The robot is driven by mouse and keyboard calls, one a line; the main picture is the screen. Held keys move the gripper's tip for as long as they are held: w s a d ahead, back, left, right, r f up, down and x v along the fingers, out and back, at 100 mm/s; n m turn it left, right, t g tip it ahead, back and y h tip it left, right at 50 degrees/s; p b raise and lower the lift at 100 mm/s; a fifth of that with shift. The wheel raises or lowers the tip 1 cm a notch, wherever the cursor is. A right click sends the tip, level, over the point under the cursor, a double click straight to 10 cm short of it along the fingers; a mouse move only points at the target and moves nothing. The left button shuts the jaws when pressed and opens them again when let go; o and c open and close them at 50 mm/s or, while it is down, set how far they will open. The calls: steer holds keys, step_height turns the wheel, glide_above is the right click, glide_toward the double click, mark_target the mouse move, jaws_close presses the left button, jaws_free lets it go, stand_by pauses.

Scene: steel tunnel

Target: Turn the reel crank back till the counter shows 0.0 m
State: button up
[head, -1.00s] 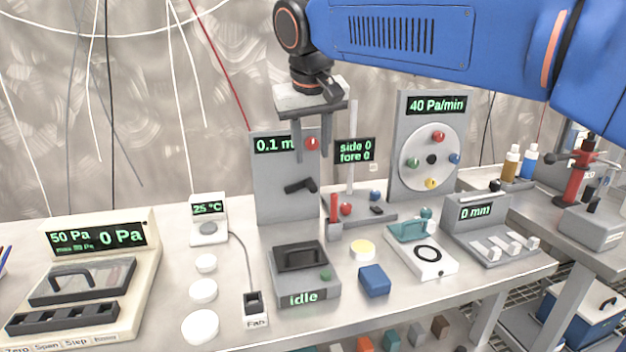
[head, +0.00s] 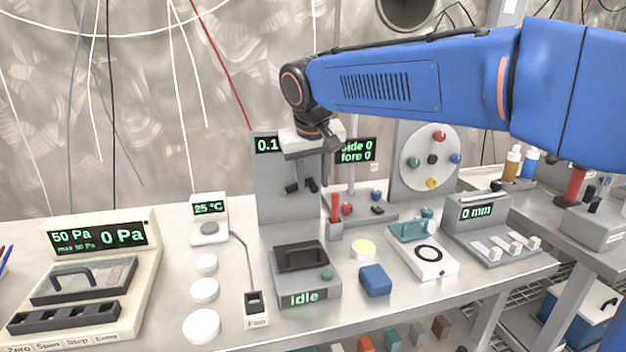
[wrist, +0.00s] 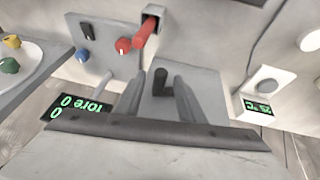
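The grey reel panel (head: 268,195) stands at the back of the bench in the head view. Its counter (head: 267,145) reads 0.1, with the rest hidden behind my gripper. My gripper (head: 302,184) hangs fingers down in front of the panel at crank height. In the wrist view, the dark crank handle (wrist: 160,82) shows between the two grey fingers, with a gap on both sides. The fingers are open and I see no contact with the handle. The gripper covers much of the crank in the head view.
Right of the panel stand a red lever (head: 334,208), the side/fore display (head: 357,150) and a dial (head: 447,165) with coloured knobs. The 25 °C box (head: 209,208) is to the left. The idle box (head: 305,284) stands in front.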

mark_target(310, 183)
jaws_close()
steer(key=shift+a, duration=0.15)
steer(key=shift+s+a+r+n+t+h, duration=0.15)
steer(key=shift+a+r+n+t+h, duration=0.2)
steer(key=shift+h, duration=0.75)
steer(key=shift+s+a+r+n+t+h, duration=0.15)
steer(key=shift+a+r+t+h, duration=0.3)
steer(key=shift+h, duration=0.65)
steer(key=shift+a, duration=0.1)
jaws_free()
steer(key=shift+a+r, duration=0.1)
steer(key=v, duration=1.7)
steer(key=shift+r, duration=0.2)
